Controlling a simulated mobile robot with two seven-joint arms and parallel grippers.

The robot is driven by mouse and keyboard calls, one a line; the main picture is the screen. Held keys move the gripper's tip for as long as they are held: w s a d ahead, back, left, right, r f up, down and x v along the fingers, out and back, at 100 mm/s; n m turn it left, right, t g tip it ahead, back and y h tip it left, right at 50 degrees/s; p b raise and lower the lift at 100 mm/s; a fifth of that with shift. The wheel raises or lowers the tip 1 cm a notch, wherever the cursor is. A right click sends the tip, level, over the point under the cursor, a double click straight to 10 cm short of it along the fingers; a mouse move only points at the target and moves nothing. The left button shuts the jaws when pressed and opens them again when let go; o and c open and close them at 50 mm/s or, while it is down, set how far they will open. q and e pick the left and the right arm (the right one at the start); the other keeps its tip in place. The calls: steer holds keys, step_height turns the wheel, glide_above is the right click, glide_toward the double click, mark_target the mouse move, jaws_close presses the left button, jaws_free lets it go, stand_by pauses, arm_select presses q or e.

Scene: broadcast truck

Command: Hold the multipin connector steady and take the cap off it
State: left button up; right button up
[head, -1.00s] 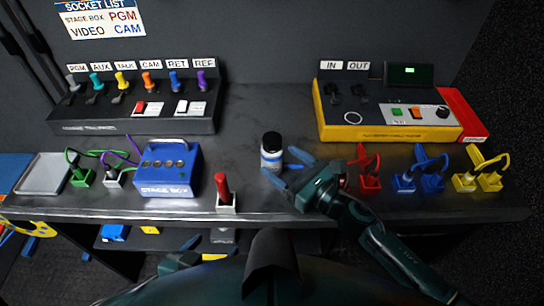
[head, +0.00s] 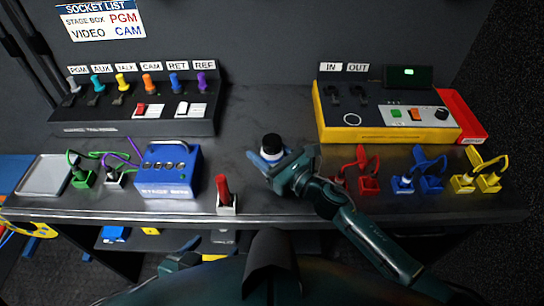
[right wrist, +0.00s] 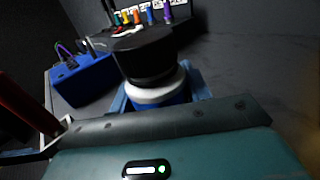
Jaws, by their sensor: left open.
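The piece I take as the multipin connector stands upright near the counter's front. It has a black cap (head: 271,141) and a white and blue body. In the right wrist view the black cap (right wrist: 143,54) sits on top, with a white collar (right wrist: 158,93) under it and blue below. My right gripper (head: 270,159) has its blue fingers on either side of the body, below the cap. They look open; contact is not clear. My left gripper (head: 188,251) is open and empty, low in front of the counter; it is partly hidden.
A blue stage box (head: 168,172) and a red-topped piece in a white holder (head: 226,198) stand to the left. Red (head: 369,183), blue (head: 403,184) and yellow (head: 489,182) cable plugs stand right. A yellow-edged panel (head: 385,134) is behind. The counter (head: 250,110) behind the connector is clear.

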steer(key=c, duration=0.7)
step_height(320, 180, up, 6)
steer(key=p, duration=0.2)
steer(key=shift+f+p, duration=0.25)
steer(key=shift+p, duration=0.05)
step_height(320, 180, up, 4)
steer(key=shift+p, duration=0.9)
steer(key=shift+r, duration=0.25)
arm_select(q)
steer(key=shift+s+a+r+g+y, duration=0.2)
steer(key=shift+a+r+g+y, duration=0.1)
steer(key=shift+a+r+y, duration=0.3)
steer(key=shift+a, duration=0.1)
arm_select(e)
steer(key=o, duration=0.6)
arm_select(q)
steer(key=shift+r, duration=0.2)
arm_select(e)
jaws_close()
